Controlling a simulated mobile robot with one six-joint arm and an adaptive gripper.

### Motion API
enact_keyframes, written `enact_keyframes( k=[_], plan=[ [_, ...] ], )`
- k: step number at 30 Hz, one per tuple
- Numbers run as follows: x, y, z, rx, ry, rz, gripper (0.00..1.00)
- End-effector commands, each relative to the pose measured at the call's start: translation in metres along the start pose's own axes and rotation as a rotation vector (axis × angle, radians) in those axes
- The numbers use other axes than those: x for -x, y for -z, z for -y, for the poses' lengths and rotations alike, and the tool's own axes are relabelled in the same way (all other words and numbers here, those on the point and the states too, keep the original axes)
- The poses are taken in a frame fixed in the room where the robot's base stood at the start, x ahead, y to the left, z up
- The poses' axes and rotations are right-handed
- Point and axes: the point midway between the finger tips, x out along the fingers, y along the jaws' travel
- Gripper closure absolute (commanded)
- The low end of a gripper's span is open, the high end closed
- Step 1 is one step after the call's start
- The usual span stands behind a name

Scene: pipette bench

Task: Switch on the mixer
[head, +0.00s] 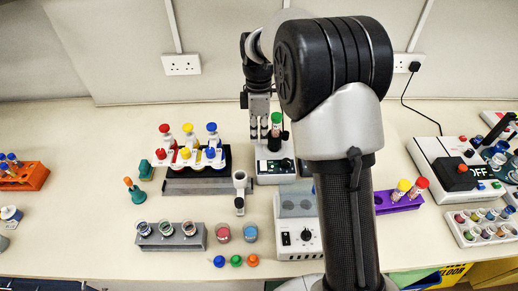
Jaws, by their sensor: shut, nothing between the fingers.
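My gripper (259,133) points down at the back of the bench, its fingers together and empty. Directly beneath and beside it is a small white device (268,178) with a green panel and dark knob, which looks like a mixer. A dark tube with a green cap (276,118) stands upright on it, just right of the fingers. I cannot tell whether the fingers touch the device. My arm hides its right side. Whether it is on cannot be seen.
A white unit with a knob (299,249) stands in front. Left are a rack of coloured-capped bottles (197,185) and a grey rack (171,243). My arm covers the middle.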

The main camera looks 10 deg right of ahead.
Motion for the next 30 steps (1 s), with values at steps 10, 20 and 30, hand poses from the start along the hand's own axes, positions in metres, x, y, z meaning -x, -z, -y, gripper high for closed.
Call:
enact_keyframes(
  k=[10, 20, 30],
  plan=[
    [0.029, 0.0, 0.0, 0.0, 0.001, 0.0, 1.0],
    [0.029, 0.0, 0.0, 0.0, 0.001, 0.0, 1.0],
    [0.058, -0.005, 0.025, -0.114, -0.049, -0.01, 1.0]
  ],
)
